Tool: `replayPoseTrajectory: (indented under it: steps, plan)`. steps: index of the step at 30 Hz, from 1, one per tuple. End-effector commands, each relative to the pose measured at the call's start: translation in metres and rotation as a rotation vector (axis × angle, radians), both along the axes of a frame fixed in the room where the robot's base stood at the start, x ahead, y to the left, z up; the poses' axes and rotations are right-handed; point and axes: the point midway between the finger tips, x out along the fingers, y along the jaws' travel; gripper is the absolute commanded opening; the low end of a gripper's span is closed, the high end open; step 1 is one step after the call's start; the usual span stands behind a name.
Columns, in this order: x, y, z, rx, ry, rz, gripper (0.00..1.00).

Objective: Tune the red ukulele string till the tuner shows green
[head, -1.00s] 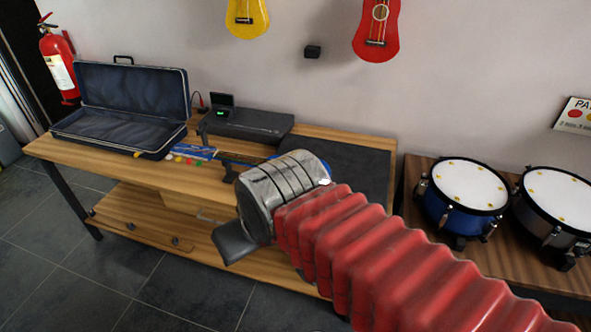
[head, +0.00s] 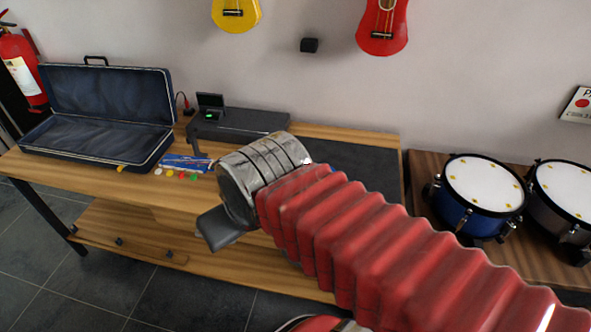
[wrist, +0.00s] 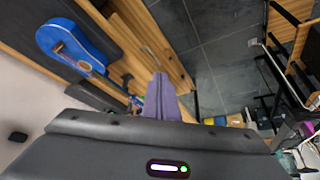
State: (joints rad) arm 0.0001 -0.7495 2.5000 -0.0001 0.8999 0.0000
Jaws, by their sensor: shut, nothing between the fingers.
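A blue ukulele (wrist: 75,45) lies on a dark mat at the upper left of the wrist view; in the head view my arm hides it. I cannot make out a red string on it. A small dark device with a green-lit display (head: 209,114), which looks like the tuner, stands on a flat black case at the back of the bench. A red ukulele (head: 383,25) hangs on the wall. My gripper (wrist: 160,78) shows its fingers shut and empty in the wrist view, to the right of the blue ukulele and apart from it.
The wooden bench (head: 130,180) carries an open blue-lined case (head: 105,102) on the left and coloured picks (head: 181,175) by a blue packet. A yellow ukulele (head: 236,13) hangs above. Drums (head: 482,195) stand at the right. Grey tiled floor is clear at the lower left.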

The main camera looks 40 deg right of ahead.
Motion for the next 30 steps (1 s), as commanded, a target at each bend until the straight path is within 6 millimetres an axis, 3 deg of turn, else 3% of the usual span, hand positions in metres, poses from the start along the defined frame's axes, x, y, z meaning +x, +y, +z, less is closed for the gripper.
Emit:
replayPoseTrajectory:
  steps: [19,25,30]
  plan:
    - [0.004,-0.002,0.0,0.027,0.012,-0.036,0.0]
    - [0.023,-0.009,-0.004,0.143,0.062,-0.188,0.0]
    - [0.048,-0.028,-0.008,0.297,0.111,-0.389,0.0]
